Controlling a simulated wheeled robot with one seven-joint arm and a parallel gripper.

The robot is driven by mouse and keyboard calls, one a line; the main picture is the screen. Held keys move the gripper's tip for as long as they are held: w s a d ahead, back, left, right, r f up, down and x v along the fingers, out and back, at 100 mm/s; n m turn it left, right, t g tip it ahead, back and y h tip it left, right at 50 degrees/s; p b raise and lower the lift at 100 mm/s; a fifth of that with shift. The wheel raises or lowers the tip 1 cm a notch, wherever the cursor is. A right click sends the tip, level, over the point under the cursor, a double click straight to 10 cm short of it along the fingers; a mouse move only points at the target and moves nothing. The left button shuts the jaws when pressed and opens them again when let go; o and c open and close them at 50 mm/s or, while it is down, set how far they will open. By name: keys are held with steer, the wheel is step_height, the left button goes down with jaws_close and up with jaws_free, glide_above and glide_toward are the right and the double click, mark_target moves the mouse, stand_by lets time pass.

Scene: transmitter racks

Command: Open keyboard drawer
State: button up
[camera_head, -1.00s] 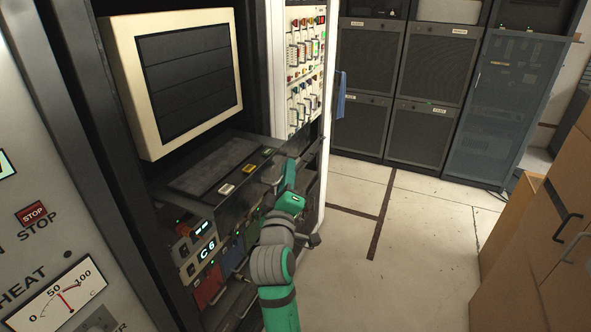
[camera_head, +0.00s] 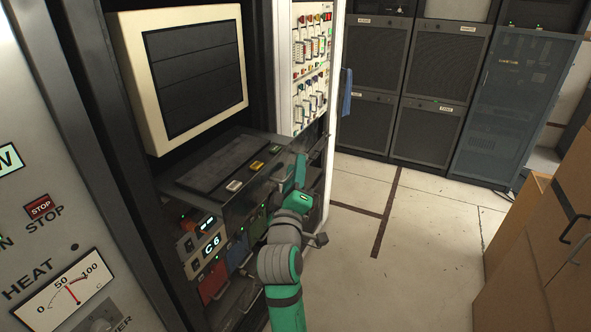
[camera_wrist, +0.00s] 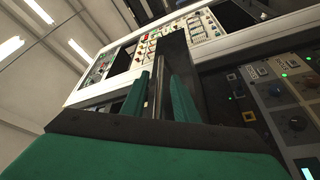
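The keyboard drawer (camera_head: 188,184) projects partly from the rack below the cream-framed monitor (camera_head: 190,70). Its dark top carries a flat panel and several small coloured buttons, and its dark front faces the aisle. My gripper (camera_head: 298,170) is at the right part of the drawer front, seen from behind. In the wrist view, my gripper's two green fingers (camera_wrist: 158,85) stand apart, with a thin grey bar (camera_wrist: 158,98) between them. A dark panel rises beyond the right finger. Gaps show beside the bar; contact with it cannot be made out.
Below the drawer are coloured modules with handles (camera_head: 213,280). A white control panel (camera_head: 312,70) stands right of the monitor. Cardboard-brown cabinets (camera_head: 540,240) border the right side. The pale floor (camera_head: 420,260) between is clear.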

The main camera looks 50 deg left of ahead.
steer(key=v, duration=1)
steer(key=shift+s, duration=0.2)
steer(key=shift+d+f, duration=0.1)
steer(key=shift+d, duration=0.05)
steer(key=s+d+f+m+t+h, duration=0.1)
steer(key=s+d+f+m+h, duration=0.3)
steer(key=d+f, duration=0.7)
steer(key=w+d+f+m+h, duration=0.1)
steer(key=d+f+m+h, duration=0.2)
steer(key=d+f+m, duration=0.55)
steer(key=s+d+f+m+h, duration=0.3)
steer(key=s+d+f, duration=0.2)
steer(key=s+d, duration=0.5)
steer(key=s+d+f+m+g+h, duration=0.1)
steer(key=s+d+f+m+h, duration=0.2)
steer(key=s+d, duration=0.8)
step_height(320, 180, down, 3)
steer(key=shift+s+d+r+m, duration=0.1)
steer(key=shift+s+d+m, duration=0.1)
steer(key=shift+d+m, duration=0.4)
